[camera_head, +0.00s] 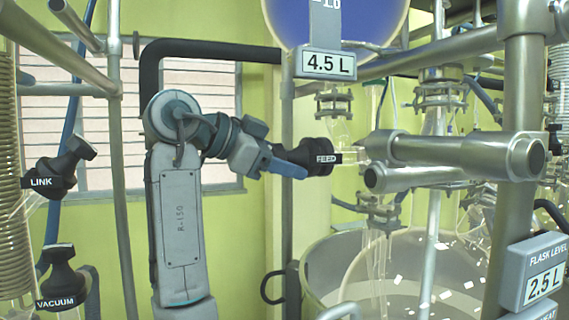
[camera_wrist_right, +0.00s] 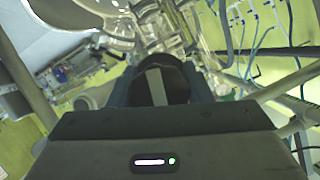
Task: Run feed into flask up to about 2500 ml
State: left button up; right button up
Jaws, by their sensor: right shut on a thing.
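The black FEED knob (camera_head: 318,150) sits on a glass valve left of the horizontal metal clamp bar. My right gripper (camera_head: 290,162) is shut on it. In the right wrist view the dark knob (camera_wrist_right: 172,78) with a pale stripe is between the fingers of the right gripper (camera_wrist_right: 163,92). The feed vessel (camera_head: 350,18) holds blue liquid, and its sign (camera_head: 328,64) reads 4.5 L. The clear flask (camera_head: 400,262) sits in a metal bath at the lower right. The flask level display (camera_head: 540,284) reads 2.5 L. My left gripper is not in view.
The LINK knob (camera_head: 60,167) and VACUUM knob (camera_head: 62,278) are at the left, near a coiled glass column (camera_head: 10,200). Metal posts (camera_head: 525,90), clamps and hoses crowd the right side. The metal bath (camera_head: 322,262) stands below the feed valve.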

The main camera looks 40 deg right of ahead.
jog(key=o, duration=1)
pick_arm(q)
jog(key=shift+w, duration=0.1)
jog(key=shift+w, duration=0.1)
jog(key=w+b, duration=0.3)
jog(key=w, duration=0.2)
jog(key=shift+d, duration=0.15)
pick_arm(e)
jog(key=v, duration=1)
jog(key=shift+a, duration=0.4)
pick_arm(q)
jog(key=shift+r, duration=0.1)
pick_arm(e)
jog(key=shift+d+r, duration=0.1)
